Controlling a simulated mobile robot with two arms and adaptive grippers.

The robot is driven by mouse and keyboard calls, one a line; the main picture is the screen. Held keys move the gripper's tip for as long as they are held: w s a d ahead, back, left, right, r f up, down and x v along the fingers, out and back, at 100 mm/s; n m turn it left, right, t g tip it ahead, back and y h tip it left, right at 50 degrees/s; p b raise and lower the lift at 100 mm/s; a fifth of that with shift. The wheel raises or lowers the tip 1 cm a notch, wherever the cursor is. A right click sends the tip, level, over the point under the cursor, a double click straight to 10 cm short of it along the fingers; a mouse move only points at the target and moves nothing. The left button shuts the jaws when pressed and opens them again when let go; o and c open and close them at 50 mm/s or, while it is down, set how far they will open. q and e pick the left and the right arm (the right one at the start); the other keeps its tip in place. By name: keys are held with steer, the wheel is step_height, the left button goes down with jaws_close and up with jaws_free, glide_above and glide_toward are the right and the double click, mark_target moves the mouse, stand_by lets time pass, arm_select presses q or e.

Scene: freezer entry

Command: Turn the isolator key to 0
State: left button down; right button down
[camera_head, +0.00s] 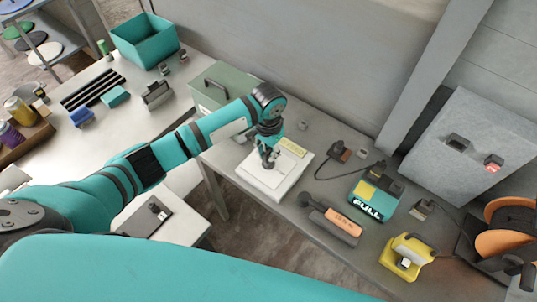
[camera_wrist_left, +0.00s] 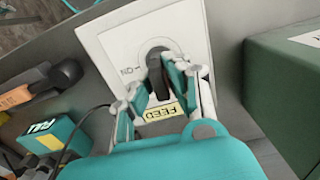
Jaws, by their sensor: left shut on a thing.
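The isolator is a white square plate (camera_head: 259,185) lying on the grey bench, with a yellow label (camera_head: 292,147) at its far edge. My left gripper (camera_head: 268,160) is over the middle of it, pointing down. In the left wrist view the plate (camera_wrist_left: 105,25) carries a dark round key (camera_wrist_left: 155,62) with the marking "ON" beside it. My left gripper (camera_wrist_left: 165,82) is shut on the key, its pads on either side. The yellow label (camera_wrist_left: 163,110) reads "FEED", partly covered by a finger. The key's exact angle is partly hidden. My right gripper is not in view.
A green case (camera_head: 215,88) stands close behind the plate. To the right are an orange-and-black handheld tool (camera_head: 335,222), a teal "FULL" box (camera_head: 373,200), a yellow device (camera_head: 406,256) and a grey panel box (camera_head: 475,140). Cables lie between them.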

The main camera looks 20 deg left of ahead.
mark_target(269, 151)
arm_select(q)
steer(key=shift+s+f, duration=0.15)
steer(key=shift+f, duration=0.05)
steer(key=c, duration=0.7)
jaws_free()
steer(key=shift+r, duration=0.15)
steer(key=shift+o, duration=0.2)
steer(key=shift+r, duration=0.1)
steer(key=shift+r, duration=3.4)
steer(key=shift+r, duration=0.1)
step_height(269, 151, up, 12)
